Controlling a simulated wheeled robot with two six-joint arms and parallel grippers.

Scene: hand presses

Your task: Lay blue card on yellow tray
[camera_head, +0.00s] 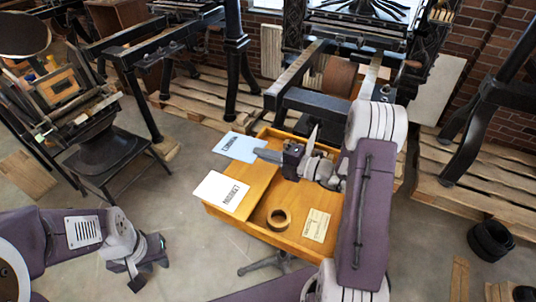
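The blue card (237,147), with dark lettering, shows at the far left corner of the yellow tray (258,188), jutting past its edge. My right gripper (264,155) reaches in from the right over the tray. Its dark fingers meet the card's right edge and appear shut on it. I cannot tell whether the card touches the tray. My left gripper (151,275) is low at the left, apart from the tray and empty, with its fingers seeming spread.
A white card (220,190) lies at the tray's left side. A tape roll (278,218) and a cream card (316,225) are in the tray's near part. A black press (318,103) stands behind. A black chair (112,152) stands left.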

